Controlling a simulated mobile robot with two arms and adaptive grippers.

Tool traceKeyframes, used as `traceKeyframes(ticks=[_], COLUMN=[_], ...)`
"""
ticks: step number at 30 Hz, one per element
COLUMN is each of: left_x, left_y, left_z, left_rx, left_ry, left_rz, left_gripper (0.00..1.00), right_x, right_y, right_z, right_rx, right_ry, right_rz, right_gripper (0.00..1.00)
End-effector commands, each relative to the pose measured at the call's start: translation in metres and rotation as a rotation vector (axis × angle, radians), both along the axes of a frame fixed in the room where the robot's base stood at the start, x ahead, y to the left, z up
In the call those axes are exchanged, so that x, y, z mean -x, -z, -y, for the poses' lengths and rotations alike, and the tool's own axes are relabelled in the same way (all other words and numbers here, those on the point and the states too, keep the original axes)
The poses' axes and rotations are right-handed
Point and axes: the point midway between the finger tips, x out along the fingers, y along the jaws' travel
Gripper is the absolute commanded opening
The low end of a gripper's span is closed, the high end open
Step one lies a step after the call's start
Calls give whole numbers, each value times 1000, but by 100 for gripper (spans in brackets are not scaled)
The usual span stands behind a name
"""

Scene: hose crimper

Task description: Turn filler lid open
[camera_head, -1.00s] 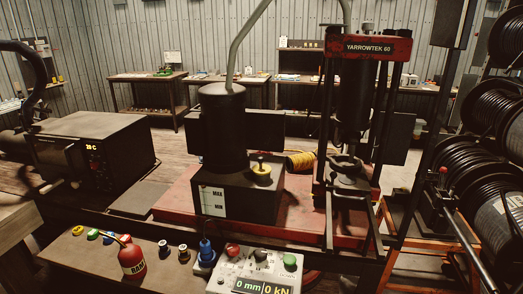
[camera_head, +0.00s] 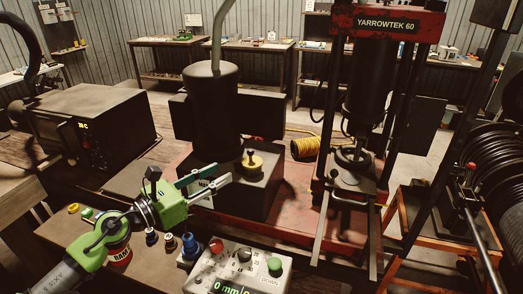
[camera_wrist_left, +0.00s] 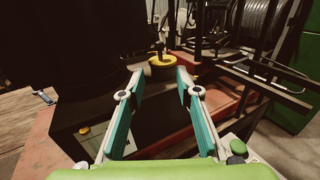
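The yellow filler lid (camera_head: 250,162), with a small dark upright grip on it, sits on top of the dark pump reservoir (camera_head: 225,185). In the left wrist view the lid (camera_wrist_left: 162,62) shows ahead, beyond the fingertips and between them. My left gripper (camera_head: 220,176) is open and empty. Its fingers point right towards the lid and are apart from it. In the left wrist view the left gripper (camera_wrist_left: 158,82) has its two teal-padded fingers spread wide. My right gripper is not in view.
A control box (camera_head: 235,272) with knobs and a display stands at the front. The red-headed crimper press (camera_head: 388,22) stands to the right of the reservoir.

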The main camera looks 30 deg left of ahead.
Motion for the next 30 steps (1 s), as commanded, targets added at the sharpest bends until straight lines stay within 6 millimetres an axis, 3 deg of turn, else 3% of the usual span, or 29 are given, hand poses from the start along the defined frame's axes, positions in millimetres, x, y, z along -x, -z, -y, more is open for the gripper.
traceKeyframes(ticks=[6,10,13,18,21,30], left_x=[-30,-51,-66,-90,-103,-126], left_y=[-6,-6,-6,-5,-5,-1], left_z=[7,12,15,21,24,30], left_rx=[5,4,8,9,8,9], left_ry=[0,0,-2,-3,-3,-3], left_rz=[3,3,4,4,4,1], left_gripper=[31,31,31,31,31,31], right_x=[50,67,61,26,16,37], right_y=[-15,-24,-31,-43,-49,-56], right_z=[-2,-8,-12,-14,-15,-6], right_rx=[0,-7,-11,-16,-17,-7], right_ry=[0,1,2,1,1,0], right_rz=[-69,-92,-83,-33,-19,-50], right_gripper=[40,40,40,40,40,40])
